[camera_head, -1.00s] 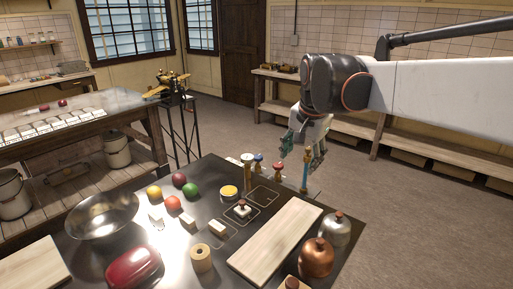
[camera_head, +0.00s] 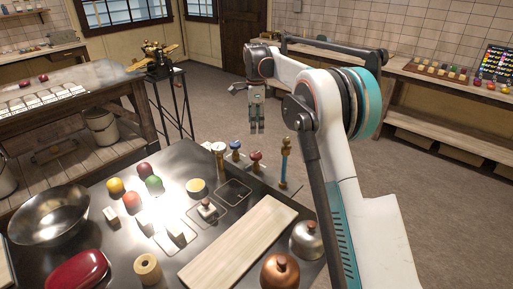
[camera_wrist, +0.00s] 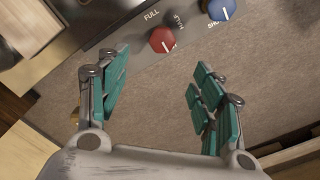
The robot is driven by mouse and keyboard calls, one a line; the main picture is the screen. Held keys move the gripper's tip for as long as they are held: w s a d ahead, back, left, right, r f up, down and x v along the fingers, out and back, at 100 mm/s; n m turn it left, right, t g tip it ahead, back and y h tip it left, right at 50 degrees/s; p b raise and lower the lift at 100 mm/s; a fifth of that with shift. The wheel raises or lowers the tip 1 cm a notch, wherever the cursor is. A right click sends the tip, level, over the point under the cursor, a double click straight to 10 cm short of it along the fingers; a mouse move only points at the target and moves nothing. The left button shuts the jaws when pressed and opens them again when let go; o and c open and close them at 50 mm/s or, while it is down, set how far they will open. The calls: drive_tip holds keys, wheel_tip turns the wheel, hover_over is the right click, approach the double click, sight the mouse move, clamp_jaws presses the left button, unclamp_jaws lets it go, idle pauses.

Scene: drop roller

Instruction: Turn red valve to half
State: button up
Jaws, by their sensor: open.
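The red valve (camera_head: 256,157) is a round knob on a short stem at the far edge of the dark metal table, left of a tall blue-and-brass post. In the wrist view the red valve (camera_wrist: 162,40) shows from above, with a white pointer line aimed to the lower right and the labels FULL and HALF beside it. My gripper (camera_head: 257,128) points down behind the table edge, above and apart from the valve in the head view. In the wrist view my gripper (camera_wrist: 160,88) has its teal-padded fingers wide apart with only floor between them.
A blue valve (camera_wrist: 222,9), with a partly visible label, stands close beside the red one. The blue-and-brass post (camera_head: 285,165) stands to the right. A wooden board (camera_head: 240,243), silver bell (camera_head: 307,240) and copper bell (camera_head: 280,271) lie nearer on the table.

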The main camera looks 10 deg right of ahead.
sight(256, 153)
drive_tip(key=f+b, duration=0.1)
drive_tip(key=f, duration=0.3)
drive_tip(key=f+b, duration=0.1)
drive_tip(key=f, duration=0.4)
drive_tip(key=f+b, duration=0.2)
drive_tip(key=f, duration=0.3)
drive_tip(key=shift+w+f, duration=0.15)
drive_tip(key=shift+w, duration=0.15)
drive_tip(key=shift+c, duration=0.6)
drive_tip(key=c, duration=0.9)
